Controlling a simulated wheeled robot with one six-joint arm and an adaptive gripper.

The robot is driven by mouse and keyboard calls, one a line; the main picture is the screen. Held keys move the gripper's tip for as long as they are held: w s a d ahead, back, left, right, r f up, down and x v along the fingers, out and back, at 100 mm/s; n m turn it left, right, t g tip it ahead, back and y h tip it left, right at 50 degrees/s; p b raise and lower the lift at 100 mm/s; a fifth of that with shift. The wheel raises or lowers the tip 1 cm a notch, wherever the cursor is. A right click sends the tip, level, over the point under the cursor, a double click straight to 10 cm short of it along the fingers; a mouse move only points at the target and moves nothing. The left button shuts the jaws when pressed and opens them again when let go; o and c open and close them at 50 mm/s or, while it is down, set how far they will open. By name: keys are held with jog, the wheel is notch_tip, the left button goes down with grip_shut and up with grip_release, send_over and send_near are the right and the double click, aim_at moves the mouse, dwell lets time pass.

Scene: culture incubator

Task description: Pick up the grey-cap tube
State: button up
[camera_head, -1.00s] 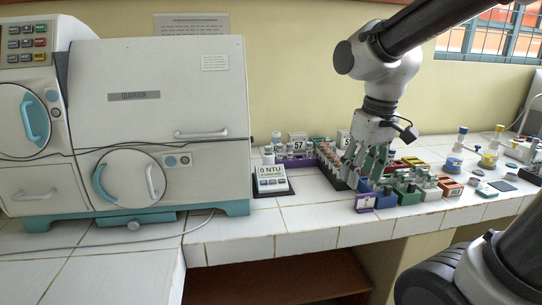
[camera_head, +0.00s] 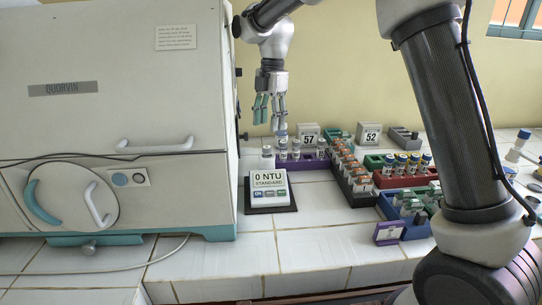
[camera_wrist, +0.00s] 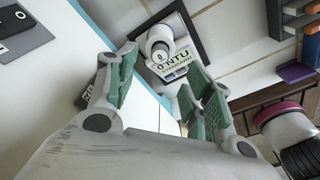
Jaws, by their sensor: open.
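A vial with a pale grey-white cap (camera_head: 267,152) stands upright behind the "0 NTU STANDARD" sign, beside the incubator. I cannot tell for sure that this is the grey-cap tube. Other capped vials (camera_head: 295,147) stand to its right in a purple rack. My gripper (camera_head: 268,120) hangs above these vials with its green-padded fingers pointing down. In the wrist view the fingers are spread and empty (camera_wrist: 158,82).
The incubator (camera_head: 120,110) stands close on the left. A dark rack (camera_head: 345,180), a red rack (camera_head: 400,180) and a blue rack (camera_head: 390,208) fill the right. White tiles (camera_head: 310,220) in front are clear.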

aim_at(267, 147)
jog(key=shift+s+n, duration=0.25)
jog(key=shift+n, duration=0.95)
jog(key=shift+f+n, duration=0.1)
jog(key=shift+n, duration=0.2)
jog(key=f, duration=0.7)
jog(key=shift+s+a+f, duration=0.15)
jog(key=shift+a+f, duration=0.15)
jog(key=shift+a, duration=0.05)
grip_shut()
jog(key=shift+r, duration=0.1)
